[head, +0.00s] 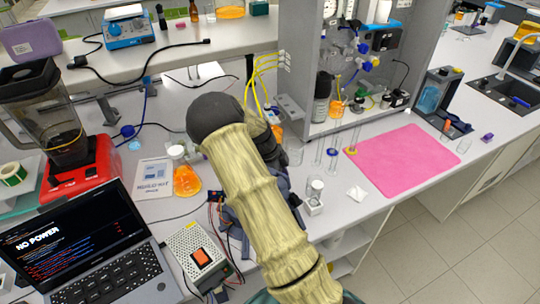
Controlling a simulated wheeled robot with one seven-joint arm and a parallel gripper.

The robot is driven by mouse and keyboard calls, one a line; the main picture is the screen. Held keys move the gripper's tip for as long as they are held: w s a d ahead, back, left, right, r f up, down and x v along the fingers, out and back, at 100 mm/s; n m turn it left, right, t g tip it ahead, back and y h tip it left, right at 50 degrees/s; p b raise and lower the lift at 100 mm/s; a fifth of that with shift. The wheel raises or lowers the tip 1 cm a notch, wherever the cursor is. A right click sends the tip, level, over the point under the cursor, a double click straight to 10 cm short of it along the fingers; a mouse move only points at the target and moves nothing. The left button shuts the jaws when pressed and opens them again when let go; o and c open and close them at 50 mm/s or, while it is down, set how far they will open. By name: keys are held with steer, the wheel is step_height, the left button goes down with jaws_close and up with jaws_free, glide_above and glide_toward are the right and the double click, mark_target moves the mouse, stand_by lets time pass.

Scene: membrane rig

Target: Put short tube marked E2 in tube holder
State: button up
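My arm crosses the middle of the view, and its far end is folded behind the forearm. The gripper is hidden there, so I cannot see its fingers or what they hold. Thin clear glass tubes stand upright on the bench at the rig's front: one (333,157) left of the pink mat and another (353,142) at its left edge. A short clear tube or vial (316,187) stands in a small white block (314,208), which may be the tube holder, near the bench's front edge. No E2 mark is legible.
A pink mat (410,160) lies on the right. The grey rig cabinet (300,60) stands behind. Left are an orange flask (187,180), a power supply (198,252), a laptop (85,250) and a red-based blender (80,168). A white square (357,193) lies near the front edge.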

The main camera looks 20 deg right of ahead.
steer(key=a+b+v, duration=0.1)
steer(key=b+v, duration=0.1)
steer(key=v, duration=1.4)
steer(key=shift+a+f, duration=0.1)
